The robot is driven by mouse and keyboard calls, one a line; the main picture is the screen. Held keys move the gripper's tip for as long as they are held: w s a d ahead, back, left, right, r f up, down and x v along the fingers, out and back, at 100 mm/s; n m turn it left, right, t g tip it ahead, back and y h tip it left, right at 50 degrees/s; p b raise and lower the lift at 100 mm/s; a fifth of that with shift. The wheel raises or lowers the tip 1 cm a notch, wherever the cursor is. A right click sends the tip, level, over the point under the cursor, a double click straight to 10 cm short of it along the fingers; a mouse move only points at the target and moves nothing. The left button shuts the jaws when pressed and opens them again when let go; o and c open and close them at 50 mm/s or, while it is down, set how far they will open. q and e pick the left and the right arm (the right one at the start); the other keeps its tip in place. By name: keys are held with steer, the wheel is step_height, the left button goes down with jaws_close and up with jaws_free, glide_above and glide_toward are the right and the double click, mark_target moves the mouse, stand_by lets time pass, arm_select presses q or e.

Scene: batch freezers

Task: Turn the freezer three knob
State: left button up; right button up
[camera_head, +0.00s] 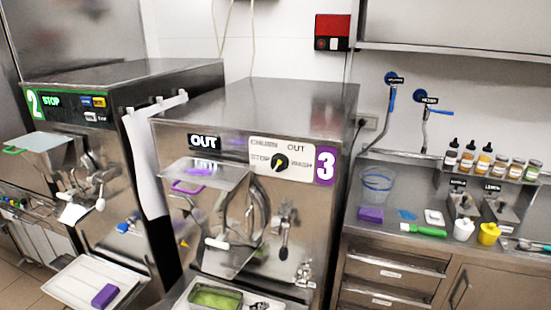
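Freezer three (285,105) is the steel machine in the middle, marked with a white 3 on a purple label (325,166). Its knob (280,162) is round and black with a small yellow mark. It sits on a white plate with words around it, among them STOP at the left and OUT at the upper right. The exact direction of the pointer is too small to tell. Nothing covers the knob. Neither of my grippers is in view.
Freezer two (110,75) stands at the left. Below the knob, a hopper lid with a purple handle (188,187) and a lever (284,240) stick out. A green-filled tray (215,298) is at the front. A counter with bottles (467,157) is at the right.

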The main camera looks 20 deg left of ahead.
arm_select(q)
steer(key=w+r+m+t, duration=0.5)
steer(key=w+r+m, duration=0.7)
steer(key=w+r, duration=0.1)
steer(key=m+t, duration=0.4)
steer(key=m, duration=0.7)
glide_toward(277, 167)
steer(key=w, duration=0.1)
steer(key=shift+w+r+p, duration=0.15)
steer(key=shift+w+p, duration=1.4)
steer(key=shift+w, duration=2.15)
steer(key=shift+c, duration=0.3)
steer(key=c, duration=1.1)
